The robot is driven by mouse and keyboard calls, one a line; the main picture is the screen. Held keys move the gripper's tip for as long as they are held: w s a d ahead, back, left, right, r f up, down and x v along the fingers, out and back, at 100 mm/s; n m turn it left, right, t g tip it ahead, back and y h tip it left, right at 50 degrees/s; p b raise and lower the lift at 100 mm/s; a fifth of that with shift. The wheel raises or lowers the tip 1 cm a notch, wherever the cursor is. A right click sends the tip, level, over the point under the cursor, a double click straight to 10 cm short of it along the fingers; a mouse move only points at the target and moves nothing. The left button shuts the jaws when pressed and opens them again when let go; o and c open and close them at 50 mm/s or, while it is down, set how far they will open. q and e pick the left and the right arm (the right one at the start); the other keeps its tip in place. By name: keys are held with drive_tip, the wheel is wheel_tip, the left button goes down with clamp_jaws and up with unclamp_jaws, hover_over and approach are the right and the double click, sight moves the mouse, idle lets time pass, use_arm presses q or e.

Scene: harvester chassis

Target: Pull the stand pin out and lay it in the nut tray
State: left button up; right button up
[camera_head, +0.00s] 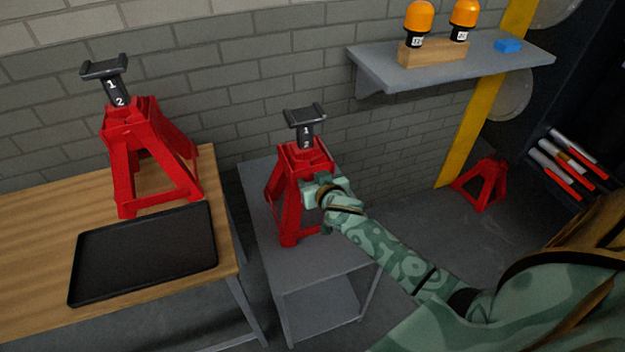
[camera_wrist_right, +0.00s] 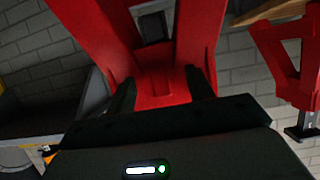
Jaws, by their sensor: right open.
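A red jack stand (camera_head: 290,205) with a dark saddle marked 1 and 2 stands on the small grey table. My right gripper (camera_head: 311,192) is at the right side of this stand, partly over its body. In the right wrist view, the two dark fingers (camera_wrist_right: 160,78) are apart, with the red stand (camera_wrist_right: 165,90) filling the space in front of and between them. I cannot make out the stand pin in either view. A black shallow tray (camera_head: 145,252), empty, lies on the wooden table. My left gripper is not in view.
A second red stand (camera_head: 150,155) stands behind the tray on the wooden table (camera_head: 40,215). A third red stand (camera_head: 484,185) is on the floor at right. A wall shelf (camera_head: 385,75) holds two orange-topped items (camera_head: 418,18) and a blue block (camera_head: 508,46). A gap separates the tables.

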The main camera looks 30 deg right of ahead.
drive_tip(key=shift+w, duration=0.15)
clamp_jaws()
drive_tip(key=s+a+p, duration=0.2)
drive_tip(key=s+p, duration=0.1)
drive_tip(key=s, duration=0.5)
idle(0.8)
drive_tip(key=shift+s+d, duration=0.1)
idle(0.3)
